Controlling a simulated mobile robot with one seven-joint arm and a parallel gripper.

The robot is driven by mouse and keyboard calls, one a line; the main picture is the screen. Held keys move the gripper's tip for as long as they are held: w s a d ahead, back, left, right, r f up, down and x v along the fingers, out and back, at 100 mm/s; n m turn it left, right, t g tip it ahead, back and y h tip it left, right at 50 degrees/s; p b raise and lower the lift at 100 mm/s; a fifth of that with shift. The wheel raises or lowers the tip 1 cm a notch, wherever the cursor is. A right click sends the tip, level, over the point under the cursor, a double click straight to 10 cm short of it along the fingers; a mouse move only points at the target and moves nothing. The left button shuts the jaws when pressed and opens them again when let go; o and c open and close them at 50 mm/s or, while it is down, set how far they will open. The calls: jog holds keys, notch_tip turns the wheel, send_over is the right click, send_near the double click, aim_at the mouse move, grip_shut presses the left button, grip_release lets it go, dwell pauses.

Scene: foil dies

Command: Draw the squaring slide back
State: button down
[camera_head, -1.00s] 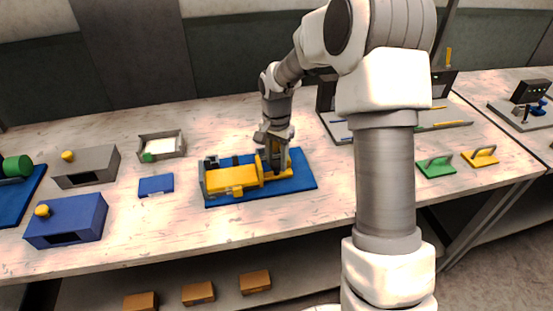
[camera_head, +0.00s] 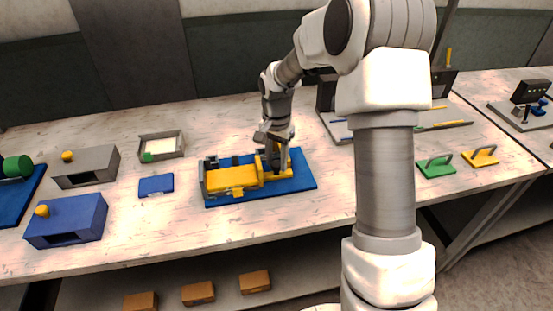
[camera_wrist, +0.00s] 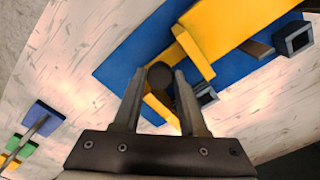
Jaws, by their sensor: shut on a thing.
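The squaring slide (camera_head: 231,177) is a yellow block in a fixture on a blue base plate (camera_head: 305,171), with grey parts at its left end. A yellow bar runs to the right from it. My gripper (camera_head: 275,158) is low over the right part of the fixture. In the wrist view my gripper (camera_wrist: 160,74) is shut on a dark round knob (camera_wrist: 160,77) above the yellow bar. The fingers hide part of the bar, and the knob's lower end is hidden. The yellow block also shows in the wrist view (camera_wrist: 228,28).
Left of the fixture are a small blue block (camera_head: 156,185), a grey tray (camera_head: 143,149), and grey (camera_head: 88,165) and blue (camera_head: 72,220) housings. Green (camera_head: 435,167) and yellow (camera_head: 480,156) handled plates lie to the right. The table in front of the fixture is clear.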

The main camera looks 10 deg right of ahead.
aim_at(288, 171)
jog(key=shift+d, duration=1.8)
jog(key=shift+c, duration=2.2)
grip_release()
jog(key=shift+d, duration=0.1)
jog(key=shift+r, duration=0.25)
notch_tip(288, 171, up, 17)
jog(key=p, duration=0.1)
jog(key=shift+p, duration=0.3)
